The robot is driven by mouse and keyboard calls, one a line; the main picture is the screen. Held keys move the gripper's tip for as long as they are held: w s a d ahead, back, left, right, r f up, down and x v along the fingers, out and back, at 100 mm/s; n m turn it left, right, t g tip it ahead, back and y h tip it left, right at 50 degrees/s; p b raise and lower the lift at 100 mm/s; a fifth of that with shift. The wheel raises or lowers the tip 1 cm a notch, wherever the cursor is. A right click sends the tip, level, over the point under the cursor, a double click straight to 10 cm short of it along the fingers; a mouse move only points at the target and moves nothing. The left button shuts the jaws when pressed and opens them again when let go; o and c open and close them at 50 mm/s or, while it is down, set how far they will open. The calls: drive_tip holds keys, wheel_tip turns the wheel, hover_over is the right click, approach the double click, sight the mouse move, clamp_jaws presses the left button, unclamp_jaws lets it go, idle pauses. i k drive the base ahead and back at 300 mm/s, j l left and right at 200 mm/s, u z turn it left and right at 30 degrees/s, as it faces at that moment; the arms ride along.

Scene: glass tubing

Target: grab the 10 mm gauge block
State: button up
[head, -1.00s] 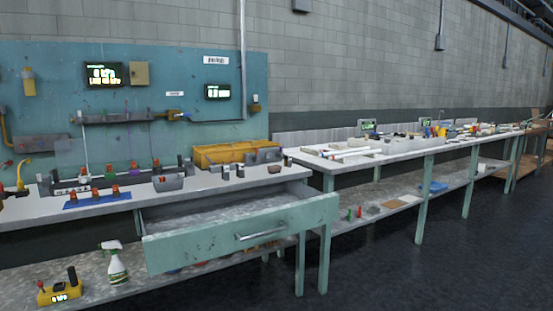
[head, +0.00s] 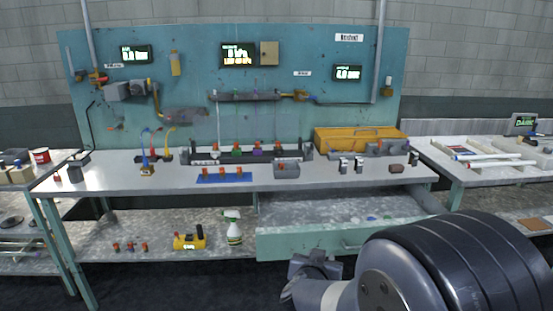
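Two small grey blocks with pale faces, one on the left (head: 343,165) and one on the right (head: 359,165), stand upright side by side on the bench top, right of centre. They may be gauge blocks, but no size marking is readable, so I cannot tell which is 10 mm. My gripper (head: 302,276) shows in part at the bottom, in front of the open drawer (head: 300,246) and well below and nearer than the blocks. Its fingers are not clear, and nothing is seen held.
A yellow case (head: 350,133) and a grey metal fixture (head: 380,150) sit behind the blocks. A brown block (head: 397,169) lies to their right, a grey holder (head: 287,167) to their left. The drawer sticks out below the bench. A spray bottle (head: 233,230) stands on the lower shelf.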

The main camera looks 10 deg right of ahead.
sight(413, 160)
drive_tip(key=i+l+u, duration=0.1)
drive_tip(key=l, duration=0.25)
drive_tip(key=i+l, duration=0.2)
drive_tip(key=l, duration=0.2)
drive_tip(key=i+l+u, duration=0.15)
drive_tip(key=l, duration=0.25)
drive_tip(key=i+l, duration=0.15)
drive_tip(key=l, duration=0.25)
drive_tip(key=i+l+u, duration=0.15)
drive_tip(key=l, duration=0.25)
drive_tip(key=i+l, duration=0.1)
drive_tip(key=l, duration=0.3)
drive_tip(key=i+l+u, duration=0.15)
drive_tip(key=l, duration=0.3)
drive_tip(key=l+u, duration=0.2)
drive_tip(key=l, duration=1.1)
drive_tip(key=k+l+u, duration=0.2)
drive_tip(key=l, duration=1.1)
drive_tip(key=i, duration=0.1)
